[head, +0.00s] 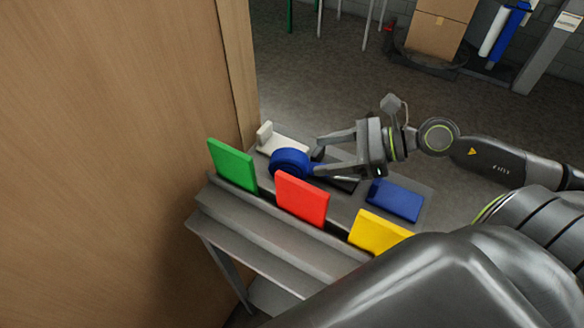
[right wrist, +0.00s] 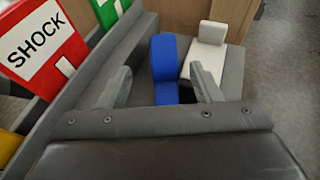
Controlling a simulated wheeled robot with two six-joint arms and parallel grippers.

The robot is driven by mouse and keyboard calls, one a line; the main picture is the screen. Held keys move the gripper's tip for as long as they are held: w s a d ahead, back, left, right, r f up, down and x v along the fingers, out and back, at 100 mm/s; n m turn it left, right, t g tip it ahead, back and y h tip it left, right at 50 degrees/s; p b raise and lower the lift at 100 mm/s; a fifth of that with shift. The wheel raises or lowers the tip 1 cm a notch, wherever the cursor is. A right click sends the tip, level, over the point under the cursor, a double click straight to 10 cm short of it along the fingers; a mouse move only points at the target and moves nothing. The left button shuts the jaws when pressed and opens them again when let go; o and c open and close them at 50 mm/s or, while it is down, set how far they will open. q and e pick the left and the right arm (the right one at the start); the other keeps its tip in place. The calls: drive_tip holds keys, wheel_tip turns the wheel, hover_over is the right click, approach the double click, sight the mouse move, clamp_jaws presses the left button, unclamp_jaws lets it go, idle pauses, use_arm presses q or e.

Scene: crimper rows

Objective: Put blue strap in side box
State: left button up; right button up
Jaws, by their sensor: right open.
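The blue strap (head: 288,160) is a round blue roll on the grey shelf, behind the gap between the green and red cards. My right gripper (head: 314,155) reaches in from the right and is open, with its fingertips close to the strap's near side. In the right wrist view the blue strap (right wrist: 164,68) lies ahead between the two spread fingers (right wrist: 162,84), and I cannot tell whether either finger touches it. I cannot make out a side box in either view. My left gripper is out of view.
A white L-shaped piece (head: 282,140) stands close beside the strap. Green (head: 233,165), red (head: 302,198) and yellow (head: 380,233) cards stand along the shelf's front edge. A flat blue block (head: 396,199) lies at the right. A wooden panel (head: 110,150) closes off the left.

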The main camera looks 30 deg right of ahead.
sight(298, 155)
drive_tip(key=shift+x, duration=2.25)
drive_tip(key=shift+a, duration=0.1)
drive_tip(key=shift+w, duration=0.15)
drive_tip(key=shift+r+p+x, duration=0.2)
drive_tip(key=shift+p+x, duration=0.7)
drive_tip(key=shift+x, duration=1.7)
drive_tip(key=shift+w, duration=0.1)
clamp_jaws()
